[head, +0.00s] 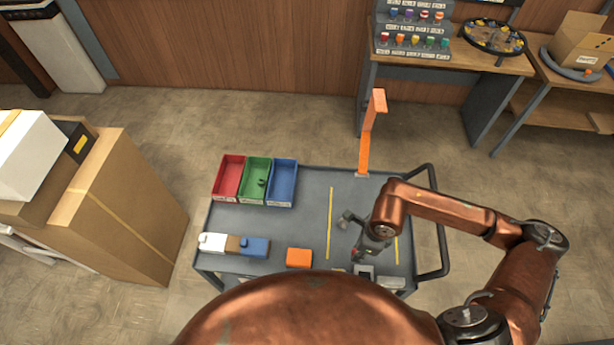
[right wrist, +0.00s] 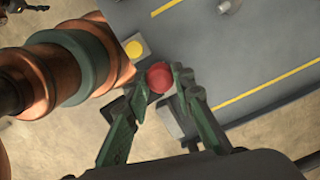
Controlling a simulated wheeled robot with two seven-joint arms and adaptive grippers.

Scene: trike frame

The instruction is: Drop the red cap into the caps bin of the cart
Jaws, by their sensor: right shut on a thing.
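My right gripper (right wrist: 158,76) is shut on the red cap (right wrist: 160,78), which sits between its green fingertips in the right wrist view. In the head view this gripper (head: 357,246) is over the front right part of the cart (head: 300,222), and little of the cap shows there. A red bin (head: 228,161), a green bin (head: 246,198) and a blue bin (head: 282,163) stand side by side at the cart's back left. Their labels are too small to read, so I cannot tell which is the caps bin. My left gripper is out of view.
An orange block (head: 299,258) and a white, brown and blue item (head: 212,242) lie along the cart's front. A tall orange bracket (head: 366,140) rises at its back edge. Cardboard boxes (head: 130,210) stand left. The cart's middle is clear, with yellow lines.

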